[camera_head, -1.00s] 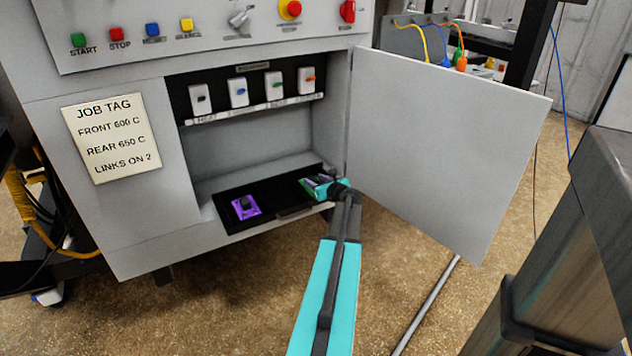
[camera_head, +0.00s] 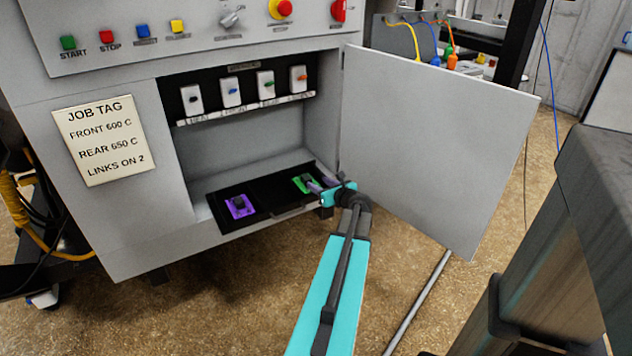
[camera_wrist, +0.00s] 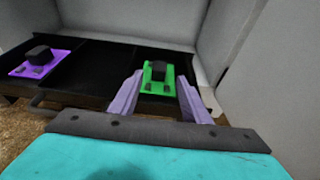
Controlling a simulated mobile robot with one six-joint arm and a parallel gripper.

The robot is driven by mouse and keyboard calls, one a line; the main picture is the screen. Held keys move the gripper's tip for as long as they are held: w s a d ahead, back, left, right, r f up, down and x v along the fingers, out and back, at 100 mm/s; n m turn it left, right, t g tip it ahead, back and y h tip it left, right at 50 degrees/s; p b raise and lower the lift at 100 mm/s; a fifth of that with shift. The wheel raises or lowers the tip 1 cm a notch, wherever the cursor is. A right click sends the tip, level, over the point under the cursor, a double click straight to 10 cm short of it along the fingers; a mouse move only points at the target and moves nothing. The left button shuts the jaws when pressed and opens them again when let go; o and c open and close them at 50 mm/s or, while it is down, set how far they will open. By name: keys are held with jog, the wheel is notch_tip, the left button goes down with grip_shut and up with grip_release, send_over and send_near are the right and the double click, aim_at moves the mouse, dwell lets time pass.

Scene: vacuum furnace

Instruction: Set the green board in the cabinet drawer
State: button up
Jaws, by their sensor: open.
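The green board (camera_head: 303,184) lies in the right part of the black cabinet drawer (camera_head: 270,197). It also shows in the wrist view (camera_wrist: 157,84), with a dark block on top. My gripper (camera_head: 322,187) is just in front of the board and to its right in the head view. In the wrist view its two grey fingers (camera_wrist: 158,98) are spread, with the board beyond and between their tips. The fingers appear clear of the board. The drawer also shows in the wrist view (camera_wrist: 100,60).
A purple board (camera_head: 239,206) lies in the drawer's left part. The open cabinet door (camera_head: 435,150) stands close on the right of my arm. Several labelled switches (camera_head: 232,92) line the back of the compartment above the drawer. Open floor lies in front.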

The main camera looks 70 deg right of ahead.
jog(key=v, duration=0.3)
dwell(0.9)
